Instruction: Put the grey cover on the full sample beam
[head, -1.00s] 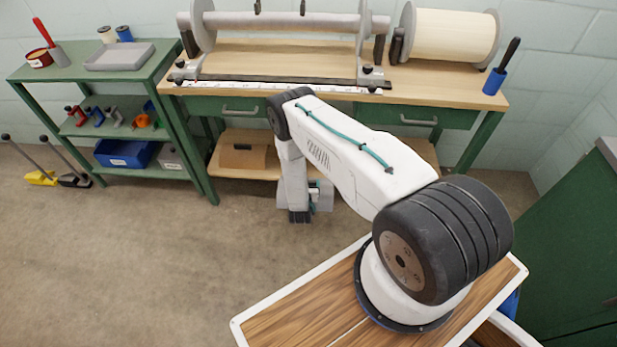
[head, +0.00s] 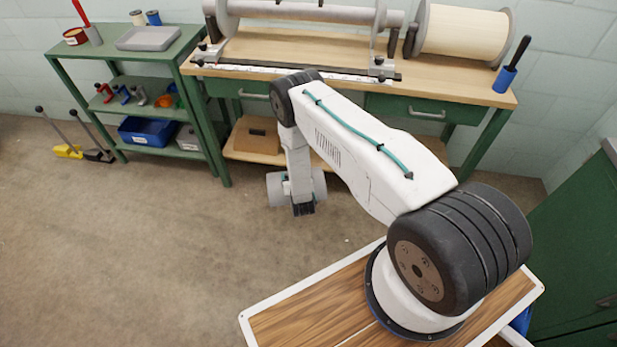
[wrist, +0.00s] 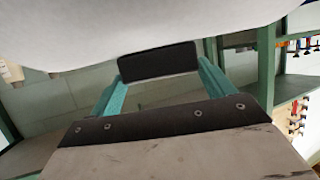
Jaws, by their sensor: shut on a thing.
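A pale grey rounded piece, which I take for the grey cover (head: 279,189), shows on both sides of my wrist, low in front of the bench. In the wrist view the cover (wrist: 150,25) fills the top as a smooth pale surface. My gripper (wrist: 157,68), with teal fingers and black pads, is shut on it; the exact contact is partly hidden. In the head view my wrist hides the fingers. A large flanged beam full of cream yarn (head: 463,32), apparently the full sample beam, lies on the right of the bench, well beyond my gripper. It is uncovered.
The wooden bench (head: 455,84) carries an empty grey roller (head: 300,13) in a stand and a blue holder (head: 504,80) at its right end. A green shelf unit (head: 130,58) stands left, a green cabinet (head: 590,220) right. Floor before the bench is clear.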

